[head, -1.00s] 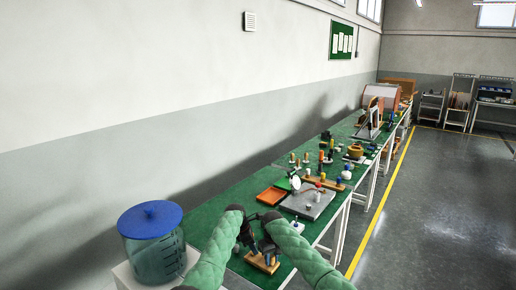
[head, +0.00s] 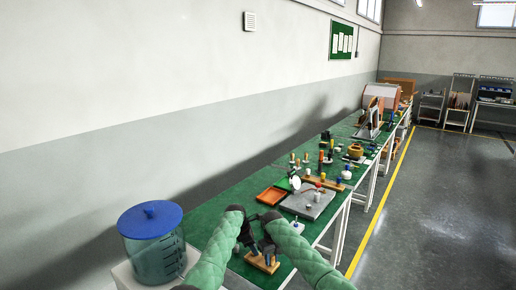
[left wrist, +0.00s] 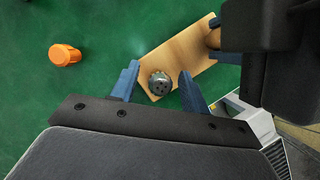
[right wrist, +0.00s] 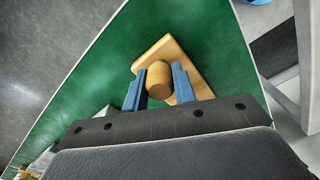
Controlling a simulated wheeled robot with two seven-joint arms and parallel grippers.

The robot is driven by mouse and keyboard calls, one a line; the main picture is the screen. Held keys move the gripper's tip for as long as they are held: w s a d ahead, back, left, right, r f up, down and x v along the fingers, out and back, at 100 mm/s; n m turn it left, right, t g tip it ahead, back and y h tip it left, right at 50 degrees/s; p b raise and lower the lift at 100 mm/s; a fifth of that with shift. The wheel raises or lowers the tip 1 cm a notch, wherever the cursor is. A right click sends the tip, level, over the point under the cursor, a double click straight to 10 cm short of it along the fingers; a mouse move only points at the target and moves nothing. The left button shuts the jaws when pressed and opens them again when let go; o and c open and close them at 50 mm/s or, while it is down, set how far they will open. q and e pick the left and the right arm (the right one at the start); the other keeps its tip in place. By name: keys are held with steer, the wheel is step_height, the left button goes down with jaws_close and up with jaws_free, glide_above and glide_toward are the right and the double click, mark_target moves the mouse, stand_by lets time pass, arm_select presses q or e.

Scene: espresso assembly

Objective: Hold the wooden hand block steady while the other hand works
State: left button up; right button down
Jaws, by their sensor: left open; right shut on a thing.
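The wooden hand block (head: 262,264) is a light wood plate near the front end of the green bench. In the right wrist view its plate (right wrist: 165,48) carries an upright wooden knob (right wrist: 159,80). My right gripper (right wrist: 158,78) is shut on that knob. In the left wrist view the plate (left wrist: 180,52) also carries a dark round metal piece (left wrist: 160,83) with small holes in its top. My left gripper (left wrist: 160,82) is open, with its fingers on either side of this piece and gaps showing. In the head view both grippers partly hide the block.
An orange cylinder (left wrist: 65,55) lies on the green bench beside the block. A grey plate (head: 308,203), an orange tray (head: 272,195) and several small parts stand farther along. A large blue-lidded jar (head: 152,245) stands at the left.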

arm_select(q)
steer(key=v, duration=1.2)
steer(key=shift+w, duration=0.1)
steer(key=shift+c, duration=0.2)
steer(key=shift+c, duration=0.5)
steer(key=shift+x, duration=6)
steer(key=c, duration=0.7)
steer(key=o, duration=0.8)
steer(key=shift+o, duration=0.2)
